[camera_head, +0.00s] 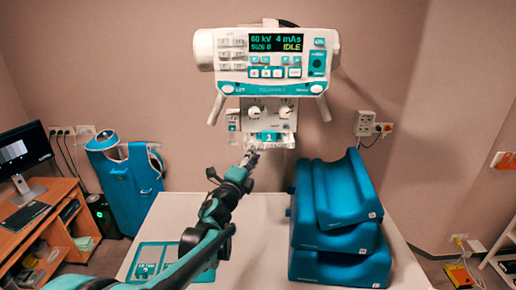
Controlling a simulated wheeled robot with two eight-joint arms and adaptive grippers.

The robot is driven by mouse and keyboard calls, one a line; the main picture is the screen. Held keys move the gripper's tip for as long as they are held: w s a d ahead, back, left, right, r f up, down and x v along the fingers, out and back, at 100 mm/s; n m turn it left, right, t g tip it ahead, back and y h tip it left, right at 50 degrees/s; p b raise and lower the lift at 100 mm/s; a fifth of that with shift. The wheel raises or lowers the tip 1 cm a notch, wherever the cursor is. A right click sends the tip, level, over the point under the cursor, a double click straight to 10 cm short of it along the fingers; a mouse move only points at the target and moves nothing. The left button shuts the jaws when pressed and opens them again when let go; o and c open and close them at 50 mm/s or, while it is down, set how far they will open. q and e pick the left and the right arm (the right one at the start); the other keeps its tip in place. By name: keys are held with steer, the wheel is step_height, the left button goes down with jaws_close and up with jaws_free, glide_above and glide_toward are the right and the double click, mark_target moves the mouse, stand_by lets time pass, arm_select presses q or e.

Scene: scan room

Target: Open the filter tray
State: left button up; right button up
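The X-ray head (270,62) hangs above the table with a lit panel reading 60 kV, 4 mAs and IDLE. Under it is a white collimator box (272,112) with two round knobs. At its lower front is a teal piece marked 1 (269,138), which looks like the filter tray; how far out it sits is too small to tell. My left gripper (251,157) points up at the underside of the box, just below and left of the teal piece. Whether it touches anything, and whether its fingers are apart, I cannot tell. My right gripper is not in view.
Blue foam wedges (338,225) are stacked on the white table (258,245), right of my arm. A blue apron (130,185) and a computer desk (35,220) stand further left. The table's middle is clear.

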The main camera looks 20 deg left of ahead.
arm_select(q)
steer(key=shift+w+d+r, duration=0.1)
steer(key=shift+w+r, duration=0.05)
steer(key=shift+w, duration=1)
steer(key=shift+w+r, duration=0.1)
steer(key=shift+w, duration=0.05)
steer(key=c, duration=0.4)
steer(key=shift+w, duration=0.15)
jaws_close()
